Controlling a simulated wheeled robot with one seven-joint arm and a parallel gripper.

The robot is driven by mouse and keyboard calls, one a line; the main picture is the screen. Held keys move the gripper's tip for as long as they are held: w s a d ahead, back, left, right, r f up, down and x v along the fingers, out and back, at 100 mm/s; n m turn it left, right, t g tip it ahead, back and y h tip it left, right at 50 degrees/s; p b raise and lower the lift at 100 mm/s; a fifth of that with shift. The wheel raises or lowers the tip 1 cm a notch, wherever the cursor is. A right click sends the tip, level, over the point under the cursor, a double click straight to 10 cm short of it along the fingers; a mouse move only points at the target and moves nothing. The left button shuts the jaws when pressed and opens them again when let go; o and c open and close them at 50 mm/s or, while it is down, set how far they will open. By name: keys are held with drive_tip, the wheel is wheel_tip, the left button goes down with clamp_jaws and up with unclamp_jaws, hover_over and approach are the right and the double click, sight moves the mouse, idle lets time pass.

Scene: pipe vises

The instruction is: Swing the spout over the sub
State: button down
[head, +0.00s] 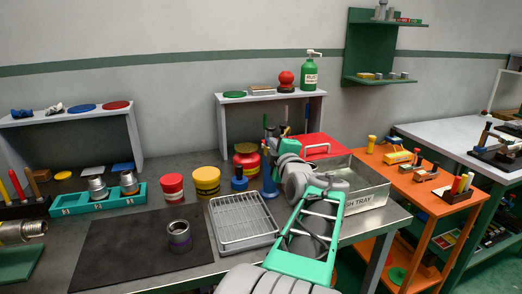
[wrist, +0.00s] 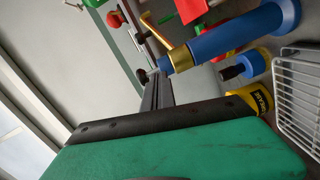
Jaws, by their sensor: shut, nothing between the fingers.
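A blue post (head: 270,186) stands behind the wire rack, partly hidden by my arm. I cannot tell for sure which part is the spout. My gripper (head: 268,132) is shut and empty, close to the post's top; its dark fingers (wrist: 153,92) show beside the collar, apparently apart from it.
A wire rack (head: 243,222) stands right of the mat (head: 118,250). Red (head: 172,187) and yellow (head: 207,181) cans stand behind. A metal tray (head: 368,197) and a red box (head: 318,146) lie right of my arm. A teal holder (head: 75,206) is at left.

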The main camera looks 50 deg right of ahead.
drive_tip(key=shift+s+d+r+h, duration=0.3)
drive_tip(key=shift+s+d+h, duration=0.05)
drive_tip(key=shift+s+d, duration=0.3)
drive_tip(key=shift+s+d+r+h, duration=0.25)
drive_tip(key=shift+s+d+h, duration=0.1)
drive_tip(key=shift+s+d, duration=0.2)
drive_tip(key=shift+w, duration=0.15)
drive_tip(key=p+x, duration=0.1)
drive_tip(key=x, duration=0.9)
drive_tip(key=shift+p, duration=0.3)
